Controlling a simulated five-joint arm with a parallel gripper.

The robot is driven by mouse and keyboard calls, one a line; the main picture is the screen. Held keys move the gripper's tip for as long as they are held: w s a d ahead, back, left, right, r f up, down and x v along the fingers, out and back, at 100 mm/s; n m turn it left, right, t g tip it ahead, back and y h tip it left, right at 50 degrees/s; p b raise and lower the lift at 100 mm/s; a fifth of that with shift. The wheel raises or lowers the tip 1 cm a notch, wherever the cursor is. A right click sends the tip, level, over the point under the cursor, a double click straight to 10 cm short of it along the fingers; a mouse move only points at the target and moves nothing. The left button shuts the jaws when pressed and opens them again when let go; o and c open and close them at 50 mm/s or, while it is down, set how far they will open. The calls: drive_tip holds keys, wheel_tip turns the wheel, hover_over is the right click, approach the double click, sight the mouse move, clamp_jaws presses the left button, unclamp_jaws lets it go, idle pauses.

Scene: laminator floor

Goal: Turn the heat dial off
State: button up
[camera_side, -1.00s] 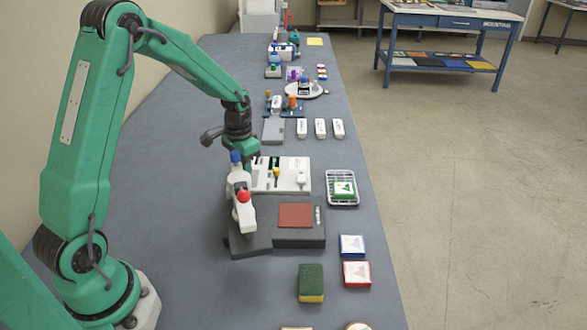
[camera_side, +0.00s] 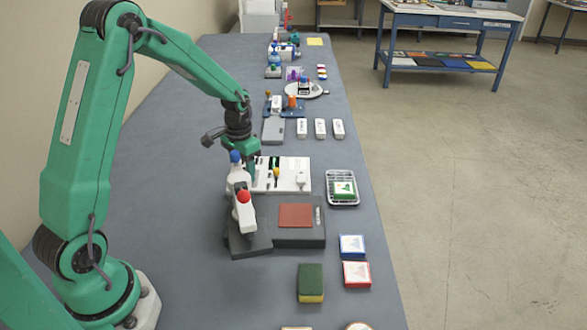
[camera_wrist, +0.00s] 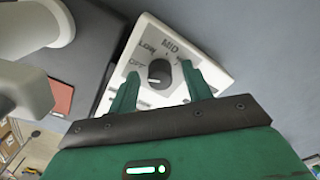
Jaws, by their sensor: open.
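The heat dial (camera_wrist: 158,73) is a round dark knob with a white mark, on a white panel (camera_wrist: 128,46) printed OFF, LOW and MID. In the wrist view the mark shows at the knob's lower side; I cannot tell exactly which label it points to. My gripper (camera_wrist: 160,80) is open, one finger on each side of the knob; contact is not clear. In the side view my gripper (camera_side: 252,160) is low over the left part of the white panel (camera_side: 307,162), partly behind a white press head. The dial cannot be made out there.
The white press head (camera_side: 240,190) with a blue cap and red knob stands close in front of my gripper. A dark base with a red-brown pad (camera_side: 295,215) lies beside it. A wire tray (camera_side: 342,201) is to the right. The bench is clear on the left.

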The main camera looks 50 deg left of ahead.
drive_tip(key=shift+r, duration=0.1)
wheel_tip(320, 180, up, 7)
drive_tip(key=shift+f, duration=0.1)
drive_tip(key=shift+r, duration=0.45)
idle(0.4)
